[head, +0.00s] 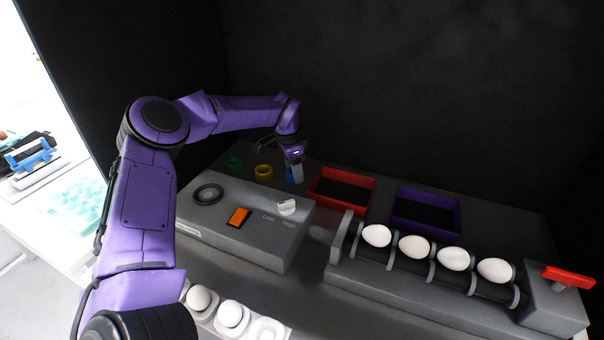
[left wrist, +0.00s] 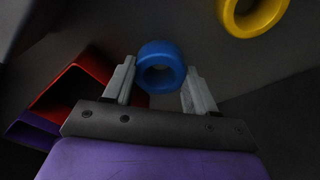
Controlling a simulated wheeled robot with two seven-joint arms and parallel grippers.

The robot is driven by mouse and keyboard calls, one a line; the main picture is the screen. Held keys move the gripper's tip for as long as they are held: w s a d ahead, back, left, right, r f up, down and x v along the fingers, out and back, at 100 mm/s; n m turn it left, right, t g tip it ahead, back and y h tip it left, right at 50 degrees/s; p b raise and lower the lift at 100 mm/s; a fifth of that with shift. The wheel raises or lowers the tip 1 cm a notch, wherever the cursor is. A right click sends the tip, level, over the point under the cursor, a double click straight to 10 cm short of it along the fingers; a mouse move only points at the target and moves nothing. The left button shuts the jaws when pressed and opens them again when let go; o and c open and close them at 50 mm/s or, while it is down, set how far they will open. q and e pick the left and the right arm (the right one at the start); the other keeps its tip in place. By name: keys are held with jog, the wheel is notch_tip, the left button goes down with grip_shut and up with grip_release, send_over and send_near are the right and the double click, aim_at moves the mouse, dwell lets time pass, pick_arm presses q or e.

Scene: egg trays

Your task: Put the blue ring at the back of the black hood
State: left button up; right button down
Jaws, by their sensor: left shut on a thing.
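The blue ring (left wrist: 160,52) shows in the left wrist view between the two fingertips of my left gripper (left wrist: 161,72). In the head view only a sliver of the blue ring (head: 289,175) shows beside my left gripper (head: 294,176). The gripper is shut on the ring. I cannot tell whether the ring touches the surface below. The black hood (head: 400,80) forms the dark walls at the back and sides. My right gripper is not in view.
A green ring (head: 234,164) and a yellow ring (head: 264,172) stand to the left. A red tray (head: 318,190) and a purple tray (head: 425,233) lie to the right. A grey box (head: 240,243) with an orange switch (head: 238,216) and a roller with eggs (head: 414,246) are nearer.

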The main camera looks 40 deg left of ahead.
aim_at(289, 172)
pick_arm(q)
notch_tip(289, 172, down, 2)
jog(key=shift+w+a+f, duration=0.1)
jog(key=shift+w+f, duration=0.05)
jog(key=shift+c, duration=0.4)
jog(key=shift+s+r, duration=0.3)
jog(key=shift+s, duration=0.05)
jog(key=shift+f, duration=0.15)
jog(key=o, duration=1.1)
jog(key=shift+w+f, duration=0.1)
jog(key=shift+w, duration=0.15)
jog(key=shift+s, duration=0.1)
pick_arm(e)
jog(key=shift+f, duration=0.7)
pick_arm(q)
jog(key=shift+r, duration=0.4)
jog(key=r, duration=0.4)
jog(key=s+r, duration=0.1)
jog(key=r, duration=0.2)
jog(key=r+b, duration=0.1)
jog(key=r, duration=0.3)
jog(key=shift+s+a+r, duration=0.15)
jog(key=shift+a+r, duration=0.15)
jog(key=shift+r, duration=0.05)
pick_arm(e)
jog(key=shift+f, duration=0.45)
